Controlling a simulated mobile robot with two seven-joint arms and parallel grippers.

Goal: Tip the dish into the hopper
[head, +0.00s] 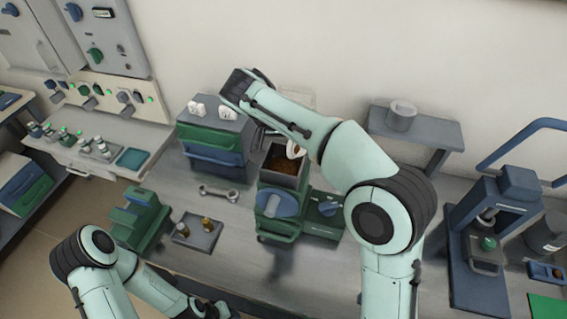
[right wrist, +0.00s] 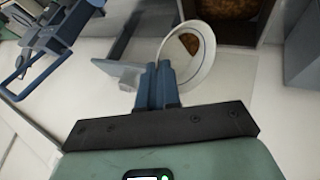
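My right gripper (right wrist: 158,88) is shut on the rim of a white round dish (right wrist: 196,72). The dish is tilted, and a patch of brown material shows inside it. In the head view, a sliver of the dish (head: 293,149) shows beside my right forearm, by the upper right edge of the hopper. The hopper (head: 270,178) is an open grey box with brown material in it, on top of a green and blue machine. Brown material in the hopper (right wrist: 234,10) also shows at the top of the right wrist view.
A green-and-blue drawer unit (head: 212,146) stands left of the hopper. A wrench (head: 218,193) and a tray with small brown-topped jars (head: 198,233) lie on the bench. A grey shelf (head: 420,130) with a cylinder stands at the back right, and a blue press (head: 497,225) further right.

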